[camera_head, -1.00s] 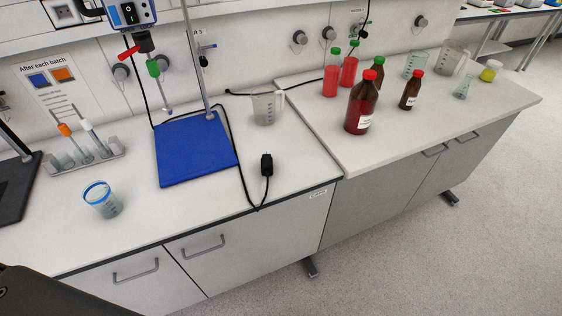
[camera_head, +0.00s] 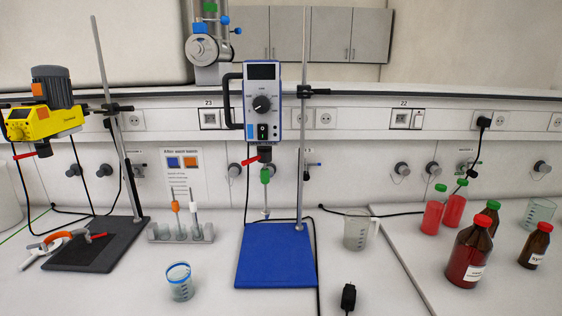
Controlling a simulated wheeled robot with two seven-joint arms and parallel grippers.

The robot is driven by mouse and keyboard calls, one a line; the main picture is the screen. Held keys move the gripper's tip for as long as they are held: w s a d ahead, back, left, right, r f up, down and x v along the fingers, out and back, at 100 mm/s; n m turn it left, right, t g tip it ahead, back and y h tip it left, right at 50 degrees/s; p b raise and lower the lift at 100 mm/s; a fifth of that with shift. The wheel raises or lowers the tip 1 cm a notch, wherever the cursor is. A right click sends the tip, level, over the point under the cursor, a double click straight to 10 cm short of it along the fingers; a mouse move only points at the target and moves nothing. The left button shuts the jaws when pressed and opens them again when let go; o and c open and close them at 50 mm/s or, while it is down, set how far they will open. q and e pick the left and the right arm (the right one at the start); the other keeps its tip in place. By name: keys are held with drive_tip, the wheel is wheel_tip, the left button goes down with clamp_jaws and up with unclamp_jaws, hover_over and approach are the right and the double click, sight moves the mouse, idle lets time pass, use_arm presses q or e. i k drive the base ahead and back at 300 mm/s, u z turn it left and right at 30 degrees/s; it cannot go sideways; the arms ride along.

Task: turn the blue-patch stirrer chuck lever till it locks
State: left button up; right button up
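The blue-patch stirrer (camera_head: 262,100) hangs on a tall stand at the middle, white with a blue edge, a dark knob and a blue patch (camera_head: 249,131) low on its front. Below it is a dark chuck (camera_head: 265,153) with a red lever (camera_head: 251,160) sticking out to the left and slightly down. A thin shaft with a green piece (camera_head: 265,175) hangs beneath, over the blue base plate (camera_head: 277,262). I cannot tell whether the chuck is locked. Neither of my grippers is in view.
A yellow stirrer (camera_head: 42,118) with an orange patch stands left over a dark plate (camera_head: 92,256). A blue-rimmed beaker (camera_head: 180,283), a small rack (camera_head: 180,236) and a clear jug (camera_head: 356,232) flank the blue plate. Brown bottles (camera_head: 470,252) stand right.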

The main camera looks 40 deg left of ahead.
sight(265, 153)
drive_tip(key=z, duration=1.15)
drive_tip(key=k, duration=1.05)
drive_tip(key=u, duration=1.8)
drive_tip(key=i, duration=0.5)
drive_tip(key=u, duration=1.4)
drive_tip(key=i, duration=0.55)
